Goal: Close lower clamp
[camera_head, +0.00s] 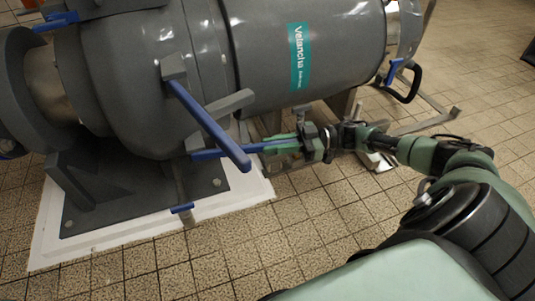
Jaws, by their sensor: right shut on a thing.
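The lower clamp's blue handle (207,154) lies nearly level below the big grey vessel, pointing right. My right gripper (278,145), with green fingers, comes in from the right and is shut on the right end of this handle. The fingers hide the handle's tip. A second, thicker blue clamp lever (208,122) slants down and right from a grey bracket (174,68) and crosses in front of part of the lower handle. My left gripper is out of view.
The grey vessel (150,90) with its teal label (299,57) fills the top. Its grey base plate (110,207) stands on a white plinth (50,240). A black loop handle (408,88) juts out at the upper right. Tiled floor (300,225) is clear at the front.

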